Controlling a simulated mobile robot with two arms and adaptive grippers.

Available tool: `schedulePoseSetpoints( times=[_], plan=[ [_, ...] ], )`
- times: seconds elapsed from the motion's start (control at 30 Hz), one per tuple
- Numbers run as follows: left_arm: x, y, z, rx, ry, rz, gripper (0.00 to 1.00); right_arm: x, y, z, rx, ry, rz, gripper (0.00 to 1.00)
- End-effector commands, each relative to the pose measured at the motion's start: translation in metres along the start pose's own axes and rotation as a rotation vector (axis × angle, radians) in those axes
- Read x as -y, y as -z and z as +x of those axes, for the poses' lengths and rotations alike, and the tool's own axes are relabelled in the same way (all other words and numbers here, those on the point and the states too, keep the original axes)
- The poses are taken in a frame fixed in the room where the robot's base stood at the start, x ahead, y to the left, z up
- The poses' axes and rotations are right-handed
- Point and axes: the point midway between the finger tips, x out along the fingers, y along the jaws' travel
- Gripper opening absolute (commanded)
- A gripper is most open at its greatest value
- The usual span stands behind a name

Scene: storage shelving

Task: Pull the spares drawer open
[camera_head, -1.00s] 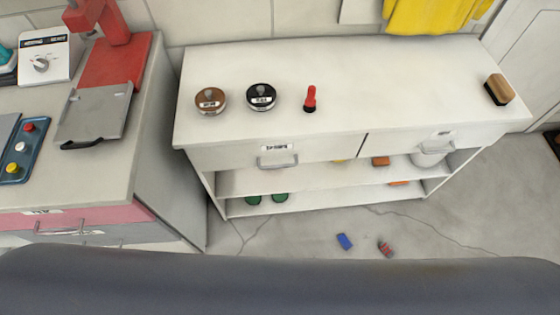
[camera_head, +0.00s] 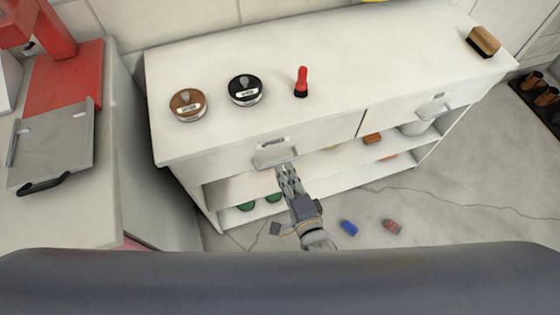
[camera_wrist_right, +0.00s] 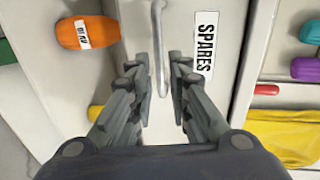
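The spares drawer (camera_head: 228,160) is the left drawer of the white cabinet and looks closed in the head view. Its metal handle (camera_head: 275,158) is below a small label. In the wrist view the drawer front (camera_wrist_right: 183,22) carries a "SPARES" label (camera_wrist_right: 205,45), and the handle (camera_wrist_right: 158,45) runs upright in the picture. My right gripper (camera_head: 287,172) is just in front of the handle. In the wrist view the fingers of the right gripper (camera_wrist_right: 157,78) are apart, with the handle's lower end between them; contact is not clear. My left gripper is not in view.
A second drawer (camera_head: 400,112) is to the right. On the cabinet top stand a brown tin (camera_head: 187,106), a black tin (camera_head: 245,91), a red-handled tool (camera_head: 301,82) and a brush (camera_head: 483,42). A blue item (camera_head: 349,228) and a red item (camera_head: 392,227) lie on the floor.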

Motion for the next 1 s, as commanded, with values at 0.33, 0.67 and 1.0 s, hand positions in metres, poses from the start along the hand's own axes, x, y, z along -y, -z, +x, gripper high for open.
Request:
schedulePoseSetpoints(
  times=[0.33,0.67,1.0],
  plan=[
    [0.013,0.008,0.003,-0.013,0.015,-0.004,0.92,-0.001,0.000,0.050,-0.001,0.000,-0.001,0.17],
    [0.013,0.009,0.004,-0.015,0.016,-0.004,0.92,-0.001,0.000,0.056,-0.001,-0.001,-0.001,0.17],
    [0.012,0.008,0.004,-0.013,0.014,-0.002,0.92,-0.001,0.000,0.056,0.000,-0.001,-0.001,0.00]
  ],
)
